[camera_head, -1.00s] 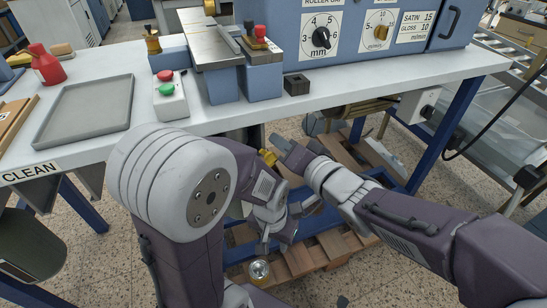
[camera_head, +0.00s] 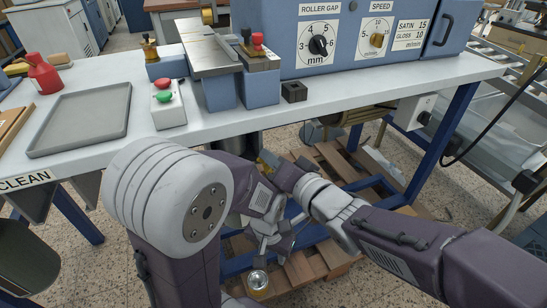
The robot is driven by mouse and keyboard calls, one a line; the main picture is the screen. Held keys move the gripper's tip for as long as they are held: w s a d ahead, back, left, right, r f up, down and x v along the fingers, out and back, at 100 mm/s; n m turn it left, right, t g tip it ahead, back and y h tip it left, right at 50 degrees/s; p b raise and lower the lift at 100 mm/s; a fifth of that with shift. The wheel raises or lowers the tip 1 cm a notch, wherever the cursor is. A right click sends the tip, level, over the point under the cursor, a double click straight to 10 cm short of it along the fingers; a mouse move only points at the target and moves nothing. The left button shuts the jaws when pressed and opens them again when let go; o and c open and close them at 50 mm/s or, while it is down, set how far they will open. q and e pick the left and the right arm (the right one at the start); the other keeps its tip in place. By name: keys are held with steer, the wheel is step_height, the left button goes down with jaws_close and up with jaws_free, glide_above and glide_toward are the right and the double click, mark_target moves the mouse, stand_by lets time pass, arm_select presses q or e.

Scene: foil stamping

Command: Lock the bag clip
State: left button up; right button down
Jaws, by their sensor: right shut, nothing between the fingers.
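I cannot make out a bag clip with certainty. A small yellowish piece (camera_head: 263,161) shows just below the table's front edge, partly hidden by my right gripper; I cannot tell what it is. My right gripper (camera_head: 271,159) reaches in from the right below the table edge and is shut, with nothing held. My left gripper (camera_head: 272,243) hangs lower, pointing down over the pallet area. Its fingers are small and partly hidden by my own arm, so I cannot tell whether they are open or shut.
The white table (camera_head: 350,92) carries a grey tray (camera_head: 82,119), a red bottle (camera_head: 44,74), a red-and-green button box (camera_head: 168,105) and a blue machine (camera_head: 290,70).

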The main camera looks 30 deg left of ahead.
steer(key=p+v, duration=0.2)
steer(key=v, duration=0.7)
steer(key=shift+p, duration=0.3)
steer(key=shift+s, duration=0.1)
